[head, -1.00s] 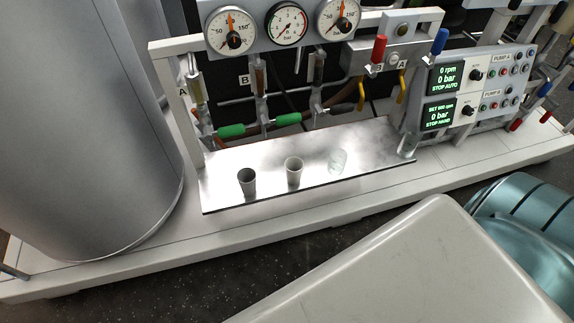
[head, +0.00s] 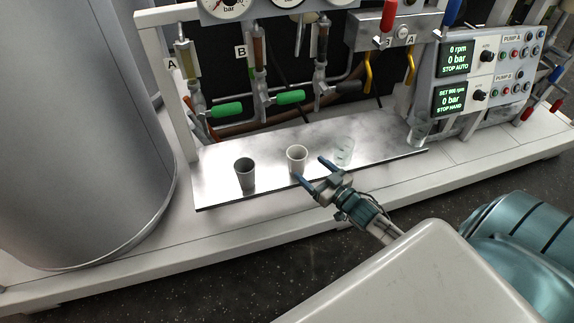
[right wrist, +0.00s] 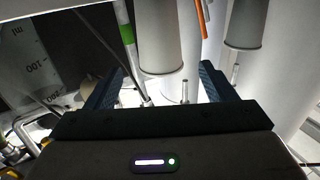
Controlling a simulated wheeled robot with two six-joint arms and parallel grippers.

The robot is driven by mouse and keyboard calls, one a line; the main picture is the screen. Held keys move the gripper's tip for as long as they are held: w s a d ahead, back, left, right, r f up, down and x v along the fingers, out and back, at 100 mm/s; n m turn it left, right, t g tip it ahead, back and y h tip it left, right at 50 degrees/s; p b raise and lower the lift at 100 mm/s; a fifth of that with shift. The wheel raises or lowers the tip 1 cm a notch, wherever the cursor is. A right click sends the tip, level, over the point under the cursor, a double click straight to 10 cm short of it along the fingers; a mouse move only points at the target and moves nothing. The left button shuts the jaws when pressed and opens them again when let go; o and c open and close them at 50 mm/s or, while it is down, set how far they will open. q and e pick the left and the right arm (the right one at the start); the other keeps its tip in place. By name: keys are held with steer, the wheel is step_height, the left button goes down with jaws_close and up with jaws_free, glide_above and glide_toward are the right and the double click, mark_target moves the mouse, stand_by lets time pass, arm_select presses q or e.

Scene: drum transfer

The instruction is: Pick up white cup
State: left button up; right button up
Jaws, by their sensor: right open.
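The white cup (head: 297,160) stands upright on the metal plate (head: 225,194), between a grey cup (head: 245,174) on its left and a clear glass (head: 345,152) on its right. My right gripper (head: 308,173) is open, its two fingers pointing at the plate just in front and to the right of the white cup, with nothing held. In the right wrist view a cup (right wrist: 158,40) appears upside down, ahead of and between the open fingers (right wrist: 160,85); a second cup (right wrist: 245,25) is to its right. My left gripper is not in view.
A large grey drum (head: 75,130) stands at the left. Green-handled valves (head: 226,110) and pipes rise behind the plate. A pump control panel (head: 485,70) is at the right, with another clear vessel (head: 419,130) near the plate's right end.

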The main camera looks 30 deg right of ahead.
mark_target(292, 153)
steer(key=w, duration=0.3)
steer(key=shift+a+p, duration=0.2)
steer(key=shift+p, duration=0.15)
steer(key=shift+w+a, duration=0.1)
steer(key=shift+w, duration=0.4)
steer(key=shift+w+a+f+p, duration=0.1)
steer(key=shift+w+a+p, duration=0.1)
steer(key=shift+w, duration=0.65)
steer(key=shift+w+a+f+p, duration=0.1)
steer(key=shift+w+p, duration=0.1)
steer(key=shift+w, duration=0.65)
steer(key=shift+w+a+p, duration=0.15)
steer(key=shift+w+p, duration=0.05)
steer(key=shift+w, duration=0.65)
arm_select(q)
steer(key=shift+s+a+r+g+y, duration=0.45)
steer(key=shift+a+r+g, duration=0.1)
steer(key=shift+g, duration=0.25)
arm_select(e)
steer(key=shift+c, duration=0.5)
steer(key=c, duration=0.9)
